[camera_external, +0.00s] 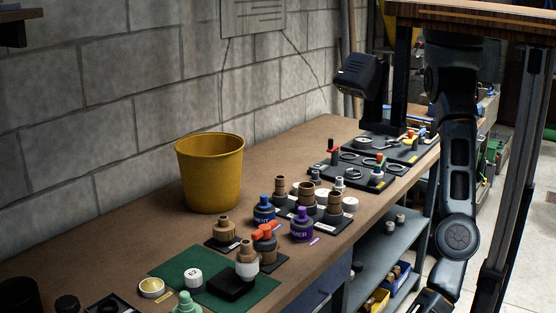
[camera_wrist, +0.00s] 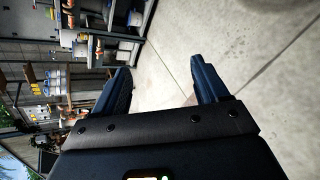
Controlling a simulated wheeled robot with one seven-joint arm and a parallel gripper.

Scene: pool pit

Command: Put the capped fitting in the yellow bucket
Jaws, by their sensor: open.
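The yellow bucket (camera_external: 210,175) stands upright on the brown workbench against the block wall, its inside mostly hidden. Several brown fittings stand on the bench. One with a pale band (camera_external: 247,262) is on a black block, one (camera_external: 222,230) is on a dark plate, and others (camera_external: 307,190) stand on a dark tray. I cannot tell for sure which is the capped fitting. My gripper (camera_wrist: 160,68) is open and empty in the wrist view, over the floor. In the external view my arm hangs right of the bench, its end cut off at the bottom edge.
A green mat (camera_external: 190,263) holds a pale green bottle (camera_external: 187,303) and small round pieces. Blue (camera_external: 263,212) and purple (camera_external: 302,227) bottles and an orange-handled valve (camera_external: 265,238) crowd the bench. A wooden top (camera_external: 480,12) overhangs my arm. Shelves (camera_wrist: 90,45) stand left in the wrist view.

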